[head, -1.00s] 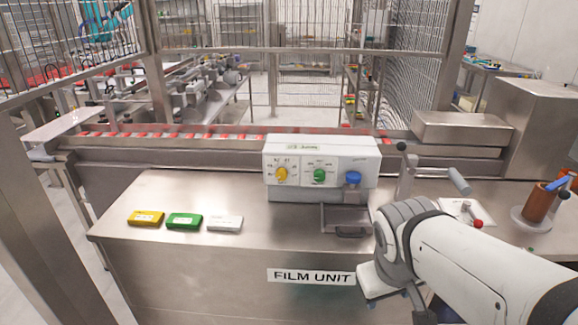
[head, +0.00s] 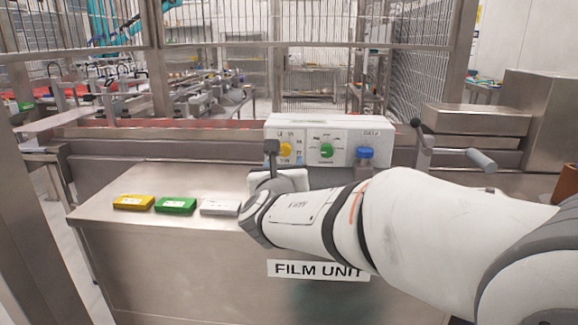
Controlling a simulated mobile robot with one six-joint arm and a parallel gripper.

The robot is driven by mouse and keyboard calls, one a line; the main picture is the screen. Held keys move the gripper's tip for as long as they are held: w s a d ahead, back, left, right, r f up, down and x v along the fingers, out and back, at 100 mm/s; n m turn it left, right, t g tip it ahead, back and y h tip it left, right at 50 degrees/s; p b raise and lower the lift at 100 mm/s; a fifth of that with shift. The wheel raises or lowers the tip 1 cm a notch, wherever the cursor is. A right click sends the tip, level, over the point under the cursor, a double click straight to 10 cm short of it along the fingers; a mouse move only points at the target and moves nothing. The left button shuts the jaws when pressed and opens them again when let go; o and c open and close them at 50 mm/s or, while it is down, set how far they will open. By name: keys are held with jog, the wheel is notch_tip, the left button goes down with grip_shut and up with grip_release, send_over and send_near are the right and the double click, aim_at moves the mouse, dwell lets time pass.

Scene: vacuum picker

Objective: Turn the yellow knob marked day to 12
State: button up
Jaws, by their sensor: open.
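The yellow knob (head: 286,150) is on the left of the white control unit's front panel (head: 345,150). Printed marks surround it, too small to read surely, and its left edge is partly covered. My gripper (head: 271,149) is open, at the left of the yellow knob in the picture. One dark finger shows upright there; the other finger is hidden, and I cannot tell whether the finger touches the knob. My wrist and arm hide the lower left of the unit.
A green knob (head: 326,150) and a blue-capped part (head: 364,153) are right of the yellow knob. Yellow (head: 133,202), green (head: 175,206) and white (head: 219,207) blocks lie on the steel table. A crank handle (head: 481,160) sticks out at right.

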aim_at(284, 151)
jog(key=shift+n, duration=0.3)
jog(key=w, duration=0.8)
jog(key=shift+a, duration=0.25)
jog(key=shift+c, duration=0.6)
